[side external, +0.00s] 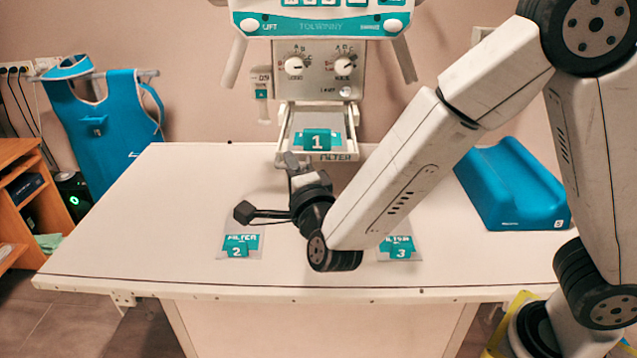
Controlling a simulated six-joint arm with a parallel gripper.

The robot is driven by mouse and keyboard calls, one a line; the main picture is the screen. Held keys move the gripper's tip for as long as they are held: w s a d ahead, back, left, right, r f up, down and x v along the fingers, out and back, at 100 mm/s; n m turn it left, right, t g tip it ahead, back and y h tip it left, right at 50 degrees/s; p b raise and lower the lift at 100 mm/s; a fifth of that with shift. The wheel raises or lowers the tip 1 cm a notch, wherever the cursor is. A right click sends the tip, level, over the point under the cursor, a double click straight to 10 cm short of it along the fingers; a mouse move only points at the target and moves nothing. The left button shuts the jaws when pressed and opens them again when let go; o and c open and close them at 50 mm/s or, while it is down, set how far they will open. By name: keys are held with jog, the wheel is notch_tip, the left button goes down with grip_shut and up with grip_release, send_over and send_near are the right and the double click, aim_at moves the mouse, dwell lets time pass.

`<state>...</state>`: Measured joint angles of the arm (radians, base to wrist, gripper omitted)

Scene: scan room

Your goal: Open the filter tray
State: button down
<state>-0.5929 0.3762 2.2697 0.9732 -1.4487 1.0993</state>
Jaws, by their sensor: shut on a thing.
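The filter tray (283,152) sticks out from under the control head above the table, its front edge marked FILTER. A teal filter labelled 1 (317,141) lies in it. My gripper (293,163) is at the left part of the tray's front edge, shut on the tray. The exact contact is small and partly hidden by my wrist.
Filter 2 (236,246) and filter 3 (398,248) lie on the white table (150,215), filter 3 partly behind my arm. A blue cushion (510,185) sits at the right. The table's left side is clear. A control head with knobs (318,70) hangs above.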

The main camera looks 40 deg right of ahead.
jog(key=shift+s+a, duration=0.65)
jog(key=c, duration=0.7)
grip_release()
jog(key=shift+s+a, duration=0.1)
jog(key=shift+s, duration=0.05)
jog(key=shift+v, duration=3.75)
